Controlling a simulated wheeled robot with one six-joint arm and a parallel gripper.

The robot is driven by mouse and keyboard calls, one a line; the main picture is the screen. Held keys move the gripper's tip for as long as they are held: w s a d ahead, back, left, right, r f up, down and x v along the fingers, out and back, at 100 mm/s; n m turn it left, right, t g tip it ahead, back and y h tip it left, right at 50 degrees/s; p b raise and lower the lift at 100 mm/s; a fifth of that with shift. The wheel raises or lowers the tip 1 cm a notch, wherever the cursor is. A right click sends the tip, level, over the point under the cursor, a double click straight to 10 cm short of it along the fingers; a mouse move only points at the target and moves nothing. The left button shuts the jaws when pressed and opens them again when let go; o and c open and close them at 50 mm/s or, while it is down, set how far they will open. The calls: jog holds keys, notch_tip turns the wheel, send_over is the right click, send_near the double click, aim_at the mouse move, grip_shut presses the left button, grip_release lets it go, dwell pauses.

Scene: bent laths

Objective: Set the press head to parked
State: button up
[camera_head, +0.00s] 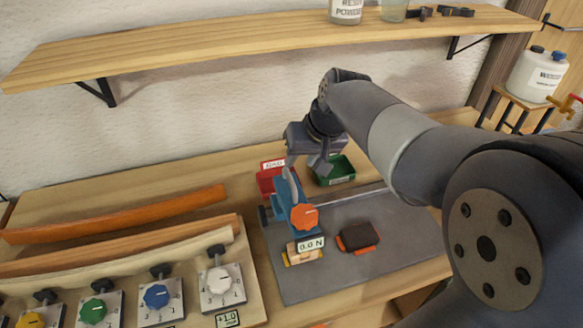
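The press (284,204) stands on the grey mat on the bench, with a blue body and an orange knob (305,217) on its front. A small display (311,244) reading 0.0 N sits below the knob. A grey upright part (291,182) rises at the top of the blue body. My gripper (306,168) points down just above and behind the press; its fingers look apart, with nothing seen between them. I cannot tell whether the left finger touches the grey part. A pale wooden piece (304,256) lies under the display.
A red bin (267,182) and a green bin (338,172) stand behind the press. A dark block (358,236) lies on the mat (410,235). Bent laths (120,216) and a row of knobs (157,297) fill the left. A shelf (220,43) runs above.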

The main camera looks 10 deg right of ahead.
aim_at(290, 176)
jog(key=x, duration=0.7)
jog(key=shift+f+p, duration=0.15)
jog(key=shift+p, duration=0.2)
jog(key=shift+c, duration=0.2)
grip_shut()
